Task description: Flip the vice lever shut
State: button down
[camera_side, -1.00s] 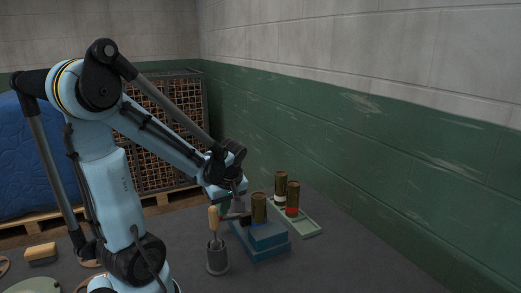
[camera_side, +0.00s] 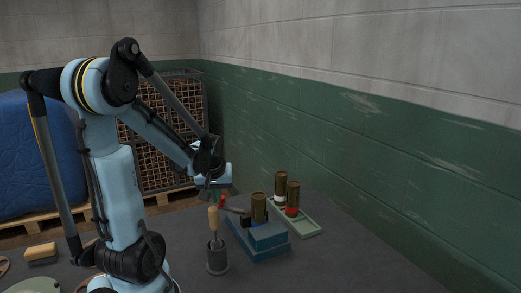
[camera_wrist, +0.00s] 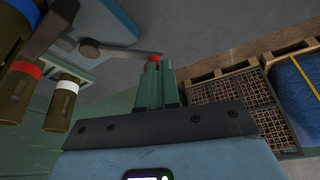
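The blue vice (camera_side: 262,240) stands on the grey table with a brass-coloured canister (camera_side: 259,208) upright at it. Its dark flat lever (camera_side: 237,210) sticks out to the left and ends in a red knob (camera_side: 222,201). In the wrist view the lever (camera_wrist: 118,48) runs right from a round pivot to the red knob (camera_wrist: 153,58). My gripper (camera_side: 214,197) is just left of the knob. Its green fingers (camera_wrist: 156,72) look close together, with the tips right by the knob. Whether they touch it is unclear.
A pale green tray (camera_side: 307,229) with a red-banded canister (camera_side: 292,198) and a white-banded one (camera_side: 280,186) lies behind the vice. A wooden-handled tool (camera_side: 213,221) stands in a grey holder (camera_side: 217,260) in front left. The table's right side is clear.

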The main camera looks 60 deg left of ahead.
jog(key=a+m, duration=0.1)
jog(key=w+a+m+t, duration=0.1)
jog(key=m, duration=0.1)
jog(key=shift+w+a+h, duration=0.15)
jog(key=shift+w+h, duration=0.05)
jog(key=shift+h, duration=0.2)
jog(key=shift+w+a, duration=0.65)
jog(key=shift+w, duration=0.25)
jog(key=s+d+r, duration=0.3)
jog(key=s+r, duration=0.4)
jog(key=r, duration=0.2)
jog(key=shift+d+r, duration=0.15)
dwell(0.4)
